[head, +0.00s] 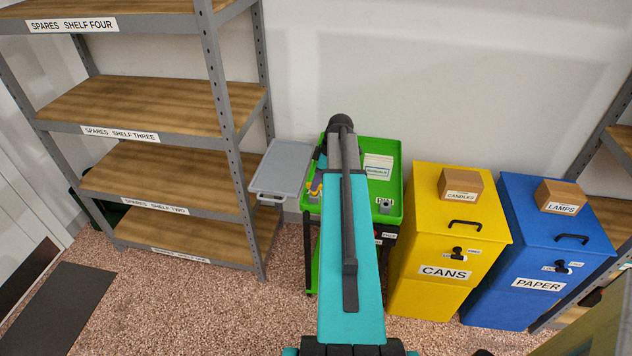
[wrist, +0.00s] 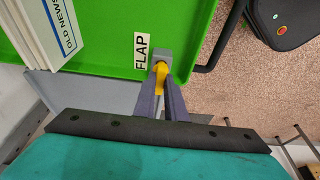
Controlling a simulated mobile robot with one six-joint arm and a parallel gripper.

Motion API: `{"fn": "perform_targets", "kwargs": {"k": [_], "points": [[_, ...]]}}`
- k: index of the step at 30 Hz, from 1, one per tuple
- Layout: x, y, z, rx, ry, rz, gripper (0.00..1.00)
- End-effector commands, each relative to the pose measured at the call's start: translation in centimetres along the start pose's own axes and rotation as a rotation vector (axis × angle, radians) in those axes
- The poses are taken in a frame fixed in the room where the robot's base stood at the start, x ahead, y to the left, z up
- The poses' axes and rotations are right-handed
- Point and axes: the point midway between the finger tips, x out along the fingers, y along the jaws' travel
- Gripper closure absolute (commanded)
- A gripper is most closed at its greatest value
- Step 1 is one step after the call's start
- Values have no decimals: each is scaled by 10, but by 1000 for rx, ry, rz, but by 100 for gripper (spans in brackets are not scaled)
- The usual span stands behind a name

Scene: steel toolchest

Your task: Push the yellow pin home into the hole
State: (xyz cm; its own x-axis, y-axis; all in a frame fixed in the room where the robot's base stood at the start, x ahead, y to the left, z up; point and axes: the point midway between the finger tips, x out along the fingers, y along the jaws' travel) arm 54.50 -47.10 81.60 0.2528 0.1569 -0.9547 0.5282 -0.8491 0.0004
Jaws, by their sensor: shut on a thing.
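The yellow pin (wrist: 160,72) shows in the wrist view between the tips of my gripper (wrist: 161,84), which is shut on it. Its far end meets a small grey block (wrist: 162,53) at the green tray's edge, beside a label reading FLAP (wrist: 141,52). The hole itself is hidden, and I cannot tell how deep the pin sits. In the head view the yellow pin (head: 315,188) shows at the green cart's left front corner. My arm covers much of the cart, and my fingers are hard to make out there.
The green cart (head: 395,160) carries papers (head: 378,166) and another grey block (head: 385,206) at its front. A grey flap (head: 281,166) extends from its left side. Shelving (head: 170,100) stands left; a yellow bin (head: 460,195) and blue bin (head: 548,240) stand right. Speckled floor is open in front.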

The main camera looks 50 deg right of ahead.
Motion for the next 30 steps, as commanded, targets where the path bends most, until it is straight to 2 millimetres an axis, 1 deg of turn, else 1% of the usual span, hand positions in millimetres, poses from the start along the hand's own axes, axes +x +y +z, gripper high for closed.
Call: {"fn": "perform_targets", "kwargs": {"k": [21,22,25,26,30], "points": [[12,0,4,0,0,0,100],[12,0,4,0,0,0,86],[11,0,4,0,0,0,69],[11,0,4,0,0,0,68],[11,0,4,0,0,0,68]]}}
